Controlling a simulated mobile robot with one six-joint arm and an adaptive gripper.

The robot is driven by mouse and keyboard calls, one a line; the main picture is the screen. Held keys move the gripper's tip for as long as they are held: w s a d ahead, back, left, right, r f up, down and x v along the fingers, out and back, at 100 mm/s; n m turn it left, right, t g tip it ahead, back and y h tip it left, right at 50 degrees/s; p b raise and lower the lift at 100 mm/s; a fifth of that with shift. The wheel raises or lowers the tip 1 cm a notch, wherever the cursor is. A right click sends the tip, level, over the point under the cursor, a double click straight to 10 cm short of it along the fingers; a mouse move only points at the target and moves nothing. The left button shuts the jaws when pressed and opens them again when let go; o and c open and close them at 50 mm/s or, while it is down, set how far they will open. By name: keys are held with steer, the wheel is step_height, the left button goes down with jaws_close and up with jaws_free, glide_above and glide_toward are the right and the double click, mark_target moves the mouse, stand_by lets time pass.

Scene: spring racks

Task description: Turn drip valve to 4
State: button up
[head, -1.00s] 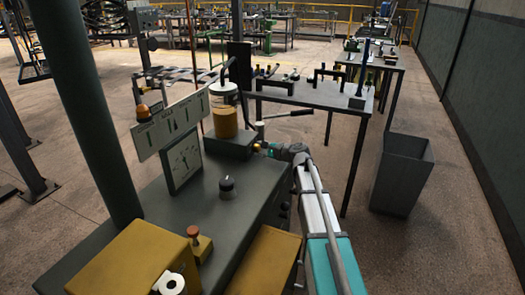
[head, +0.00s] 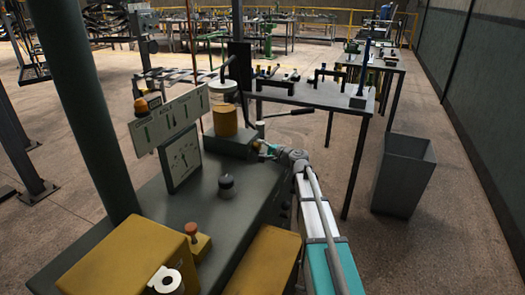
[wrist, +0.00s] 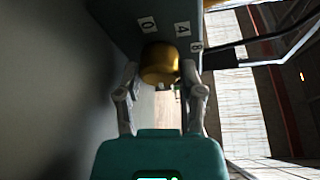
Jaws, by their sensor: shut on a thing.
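The drip valve is a round brass knob (wrist: 160,62) on the dark face of a housing in the wrist view. Pale labels 0 (wrist: 147,24), 4 (wrist: 182,29) and 8 (wrist: 196,46) are set in an arc around it. My gripper (wrist: 160,76) has a finger on each side of the knob and is shut on it. Which label the knob points to cannot be told. In the head view my gripper (head: 266,151) is at the side of the dark block (head: 232,146) below the amber reservoir (head: 225,121); the knob is too small to make out there.
A dark lever (head: 290,112) reaches out beyond my gripper. A grey bin (head: 402,175) stands on open floor at right.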

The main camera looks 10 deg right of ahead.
steer(key=shift+a+n+b, duration=0.2)
steer(key=shift+n+b, duration=0.25)
steer(key=shift+n, duration=0.35)
steer(key=o, duration=1.1)
steer(key=shift+c, duration=0.2)
steer(key=shift+o, duration=0.5)
steer(key=shift+d, duration=0.1)
steer(key=shift+c, duration=1)
steer(key=shift+o, duration=1)
steer(key=shift+t, duration=0.3)
